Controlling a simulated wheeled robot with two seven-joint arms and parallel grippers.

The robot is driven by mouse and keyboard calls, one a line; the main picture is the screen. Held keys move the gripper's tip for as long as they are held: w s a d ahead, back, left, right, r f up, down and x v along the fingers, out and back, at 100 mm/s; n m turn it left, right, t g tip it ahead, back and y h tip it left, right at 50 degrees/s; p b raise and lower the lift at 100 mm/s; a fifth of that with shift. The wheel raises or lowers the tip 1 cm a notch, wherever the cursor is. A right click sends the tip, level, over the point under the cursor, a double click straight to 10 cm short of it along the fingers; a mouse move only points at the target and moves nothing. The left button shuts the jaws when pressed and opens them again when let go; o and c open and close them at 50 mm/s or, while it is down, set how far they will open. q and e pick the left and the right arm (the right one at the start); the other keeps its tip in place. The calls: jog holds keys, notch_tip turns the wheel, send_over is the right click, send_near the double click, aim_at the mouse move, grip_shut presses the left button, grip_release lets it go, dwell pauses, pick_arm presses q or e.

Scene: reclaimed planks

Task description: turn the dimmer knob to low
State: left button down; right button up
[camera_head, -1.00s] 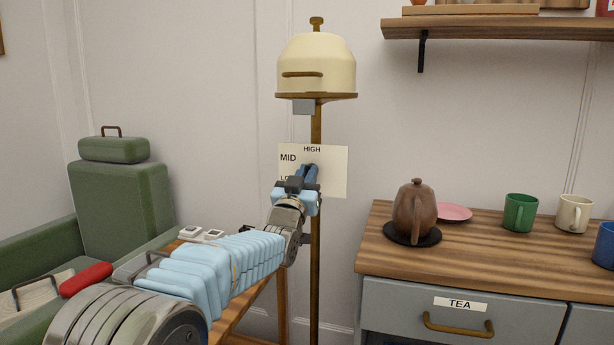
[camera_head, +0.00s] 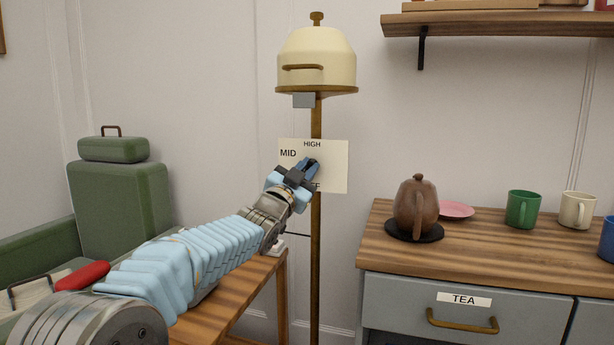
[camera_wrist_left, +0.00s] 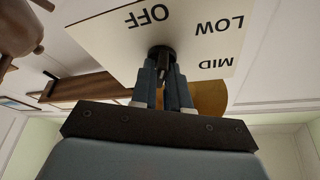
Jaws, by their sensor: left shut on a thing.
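The dimmer plate (camera_head: 335,165) is a cream panel on the brass lamp pole, marked HIGH, MID and partly hidden OFF in the head view. The left wrist view shows the plate (camera_wrist_left: 110,45) upside down with OFF, LOW and MID. The dark knob (camera_wrist_left: 161,54) sits on the plate between my left gripper's fingers. My left gripper (camera_head: 310,170) is shut on the knob, its fingertips at the plate. LOW is hidden behind my gripper in the head view. Exactly where the knob points is hard to tell. My right gripper is not in view.
The cream lamp shade (camera_head: 317,62) stands above the plate. A wooden counter (camera_head: 480,240) at right holds a brown teapot (camera_head: 418,205), a pink plate (camera_head: 457,210) and several mugs.

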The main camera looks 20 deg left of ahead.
pick_arm(q)
jog(key=shift+a+m+g+h+p, duration=0.1)
jog(key=shift+m+g+h+p, duration=0.45)
jog(key=shift+m, duration=0.8)
jog(key=shift+d+m+g+h+p, duration=0.1)
jog(key=shift+m+g+h+p, duration=0.2)
jog(key=shift+m+p, duration=0.8)
jog(key=shift+a+m+g+h+p, duration=0.1)
jog(key=shift+m+g+h+p, duration=0.3)
jog(key=shift+m, duration=1.25)
jog(key=c, duration=1.2)
grip_release()
